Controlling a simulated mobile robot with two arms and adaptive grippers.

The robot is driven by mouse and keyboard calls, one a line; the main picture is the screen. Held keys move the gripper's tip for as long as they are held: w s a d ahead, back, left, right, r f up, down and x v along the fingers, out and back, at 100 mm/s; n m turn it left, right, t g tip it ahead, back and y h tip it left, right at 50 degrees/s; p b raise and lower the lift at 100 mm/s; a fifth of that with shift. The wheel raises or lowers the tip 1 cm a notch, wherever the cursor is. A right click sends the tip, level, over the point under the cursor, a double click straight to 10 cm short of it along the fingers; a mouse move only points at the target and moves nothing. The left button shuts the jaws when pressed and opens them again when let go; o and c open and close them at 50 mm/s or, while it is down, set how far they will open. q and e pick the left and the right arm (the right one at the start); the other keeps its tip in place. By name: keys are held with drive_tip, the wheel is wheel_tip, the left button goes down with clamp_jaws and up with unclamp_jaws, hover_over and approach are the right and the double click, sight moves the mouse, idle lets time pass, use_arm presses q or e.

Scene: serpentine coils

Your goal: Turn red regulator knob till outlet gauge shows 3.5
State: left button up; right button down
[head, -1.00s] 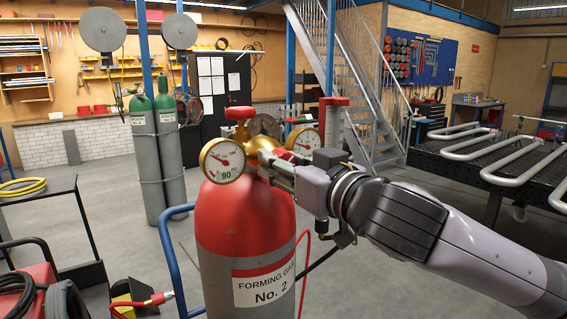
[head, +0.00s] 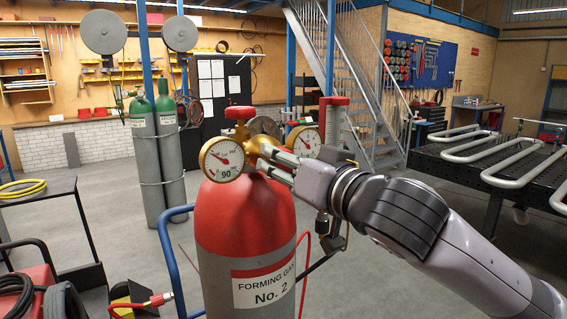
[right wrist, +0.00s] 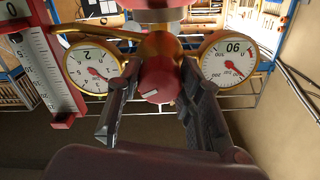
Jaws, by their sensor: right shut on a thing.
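The red regulator knob (right wrist: 158,82), with a white mark on its face, sits between the two fingers of my right gripper (right wrist: 160,100) in the right wrist view. The gripper is shut on it. In the head view my right gripper (head: 277,163) reaches the regulator from the right and mostly hides the knob. The low-range gauge (right wrist: 93,68), numbered in single digits, is upside down in the wrist view; its exact reading is unclear. It also shows in the head view (head: 304,142). The other gauge (head: 221,160) is marked 90. My left gripper is not in view.
The regulator is on the red and grey gas cylinder (head: 240,225) labelled Forming Gas No. 2. A red-topped flowmeter (head: 334,118) stands close behind my right wrist, also beside the gauge in the wrist view (right wrist: 48,70). A red valve handwheel (head: 240,113) is above.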

drive_tip(key=shift+f+m, duration=0.1)
drive_tip(key=shift+m, duration=1.5)
drive_tip(key=shift+m, duration=1.6)
drive_tip(key=shift+p, duration=0.35)
drive_tip(key=shift+m+p, duration=0.3)
drive_tip(key=shift+m, duration=0.5)
drive_tip(key=c, duration=1)
unclamp_jaws()
drive_tip(key=shift+c, duration=0.2)
